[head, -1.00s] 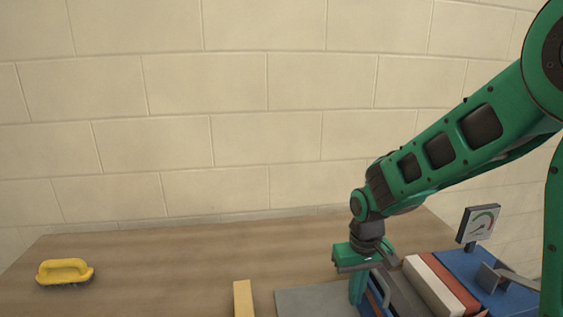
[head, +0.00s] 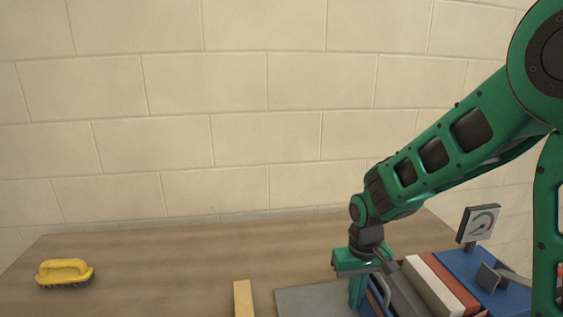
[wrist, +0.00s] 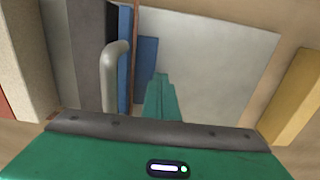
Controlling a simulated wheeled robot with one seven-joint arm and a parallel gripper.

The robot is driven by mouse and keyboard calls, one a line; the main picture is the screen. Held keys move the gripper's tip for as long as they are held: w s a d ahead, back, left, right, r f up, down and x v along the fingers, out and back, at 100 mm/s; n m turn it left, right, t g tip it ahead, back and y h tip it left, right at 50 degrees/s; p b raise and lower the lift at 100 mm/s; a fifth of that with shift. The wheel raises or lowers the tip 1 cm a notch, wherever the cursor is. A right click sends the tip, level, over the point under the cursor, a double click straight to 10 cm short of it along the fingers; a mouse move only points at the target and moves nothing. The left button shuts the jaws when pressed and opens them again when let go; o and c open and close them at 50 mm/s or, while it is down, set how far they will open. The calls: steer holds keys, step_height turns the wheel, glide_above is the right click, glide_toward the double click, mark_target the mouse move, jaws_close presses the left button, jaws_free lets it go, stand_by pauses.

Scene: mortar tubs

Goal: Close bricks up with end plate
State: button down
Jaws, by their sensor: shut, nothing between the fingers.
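The end plate (wrist: 125,75) is a blue upright plate with a pale grey bar handle (wrist: 113,75) on its face; in the head view the handle (head: 380,292) shows just right of my fingers. The bricks stand in a row beyond the plate: dark grey, cream (head: 433,285) and red-brown (head: 457,288). My gripper (wrist: 160,95) is shut and empty, pointing down on the handle side of the plate. In the head view my gripper (head: 356,292) hides part of the plate. I cannot tell whether the fingers touch plate or handle.
A blue block (head: 475,268) with a dial gauge (head: 480,224) stands right of the bricks. A flat grey sheet (wrist: 215,60) lies beside the fingers. A yellow bar (head: 243,298) lies left of it, and a yellow brush (head: 65,272) sits far left. The wooden table between is clear.

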steer(key=shift+r, duration=0.85)
steer(key=shift+d, duration=0.15)
steer(key=shift+w+d, duration=0.3)
steer(key=shift+d, duration=1.65)
steer(key=shift+w+d, duration=0.35)
steer(key=shift+d, duration=1.55)
steer(key=shift+w+d, duration=0.3)
steer(key=shift+d, duration=1.65)
step_height(320, 180, up, 10)
steer(key=a, duration=0.2)
steer(key=shift+s+a, duration=0.2)
steer(key=shift+a, duration=0.1)
